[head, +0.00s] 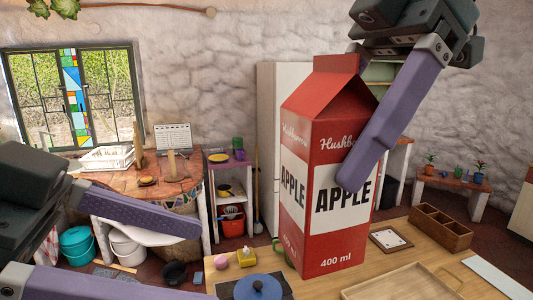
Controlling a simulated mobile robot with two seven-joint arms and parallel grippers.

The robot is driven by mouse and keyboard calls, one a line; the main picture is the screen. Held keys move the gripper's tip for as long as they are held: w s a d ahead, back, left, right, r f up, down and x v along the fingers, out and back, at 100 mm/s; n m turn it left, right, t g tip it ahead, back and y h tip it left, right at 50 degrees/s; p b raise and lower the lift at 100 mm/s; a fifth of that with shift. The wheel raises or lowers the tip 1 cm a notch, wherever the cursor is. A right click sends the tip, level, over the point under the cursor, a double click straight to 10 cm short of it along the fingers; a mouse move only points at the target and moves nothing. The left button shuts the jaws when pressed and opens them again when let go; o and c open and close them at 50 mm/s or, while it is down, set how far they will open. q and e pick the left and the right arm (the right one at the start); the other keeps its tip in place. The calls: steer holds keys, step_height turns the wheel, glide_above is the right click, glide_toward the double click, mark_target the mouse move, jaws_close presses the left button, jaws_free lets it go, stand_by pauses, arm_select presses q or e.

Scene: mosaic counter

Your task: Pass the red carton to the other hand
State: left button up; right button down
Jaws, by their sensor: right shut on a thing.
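The red carton (335,145) with white "APPLE" panels stands upright in the middle of the head view. Its base appears low over the wooden counter; I cannot tell whether it touches. My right gripper (352,172) comes from the upper right and is shut on the carton. One purple finger lies across the carton's right face; the other finger is hidden behind it. My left gripper (188,256) is at the lower left, its two purple fingers spread apart and empty. It points toward the carton, with a clear gap between them.
The wooden counter (395,262) holds a brown compartment box (441,228), a framed tile (390,239) and a shallow wooden tray (400,284). A blue lidded pot (257,288), a yellow block (246,257) and a pink round thing (221,262) are left of the carton. A green mug is partly hidden behind it.

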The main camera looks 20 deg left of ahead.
mark_target(323, 188)
arm_select(q)
step_height(323, 188, up, 6)
steer(key=w+r+m+t+h, duration=0.1)
steer(key=h, duration=0.1)
steer(key=x, duration=1.2)
steer(key=shift+w+d+f, duration=0.1)
steer(key=shift+d, duration=0.05)
steer(key=shift+c, duration=0.2)
jaws_close()
arm_select(e)
jaws_free()
